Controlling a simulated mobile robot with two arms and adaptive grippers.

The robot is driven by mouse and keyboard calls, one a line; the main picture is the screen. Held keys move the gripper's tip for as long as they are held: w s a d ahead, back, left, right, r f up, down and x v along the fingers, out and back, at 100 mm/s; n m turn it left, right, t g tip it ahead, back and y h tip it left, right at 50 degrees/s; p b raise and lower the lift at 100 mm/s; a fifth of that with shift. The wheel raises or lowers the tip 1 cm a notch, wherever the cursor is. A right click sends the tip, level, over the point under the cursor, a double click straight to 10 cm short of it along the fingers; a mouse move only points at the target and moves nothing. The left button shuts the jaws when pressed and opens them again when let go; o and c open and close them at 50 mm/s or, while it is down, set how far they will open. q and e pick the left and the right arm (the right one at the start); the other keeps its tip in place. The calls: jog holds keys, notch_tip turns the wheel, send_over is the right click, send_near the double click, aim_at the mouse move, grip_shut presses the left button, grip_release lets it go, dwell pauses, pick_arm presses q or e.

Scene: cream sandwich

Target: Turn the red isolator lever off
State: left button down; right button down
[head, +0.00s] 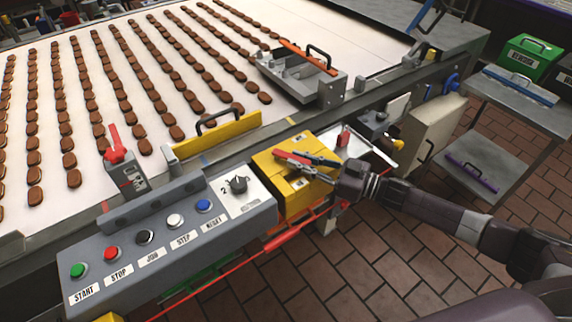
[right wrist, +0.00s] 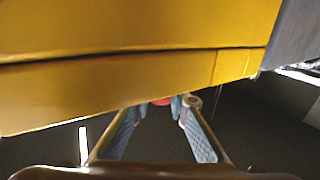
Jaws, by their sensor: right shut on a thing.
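The red isolator lever (head: 290,157) lies across the top of a yellow box (head: 270,164) beside the button panel, pointing left. My right gripper (head: 312,163) reaches in from the right and is shut on the lever, its blue-grey fingers over the lever's right part. In the right wrist view a small red bit of the lever (right wrist: 162,101) shows between the fingertips (right wrist: 172,106), under the large yellow box side (right wrist: 130,75); the rest is hidden. My left gripper is not in view.
A grey panel (head: 150,260) with several coloured buttons and a black knob (head: 238,184) stands left of the box. A second red handle (head: 113,139) stands upright on a grey post. A conveyor (head: 60,225) with rows of brown biscuits runs behind. A grey cart (head: 510,100) is at right.

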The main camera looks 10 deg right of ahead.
jog(key=shift+w+d, duration=0.1)
dwell(0.3)
jog(key=c, duration=1.8)
grip_release()
jog(key=shift+c, duration=0.2)
jog(key=v, duration=1.2)
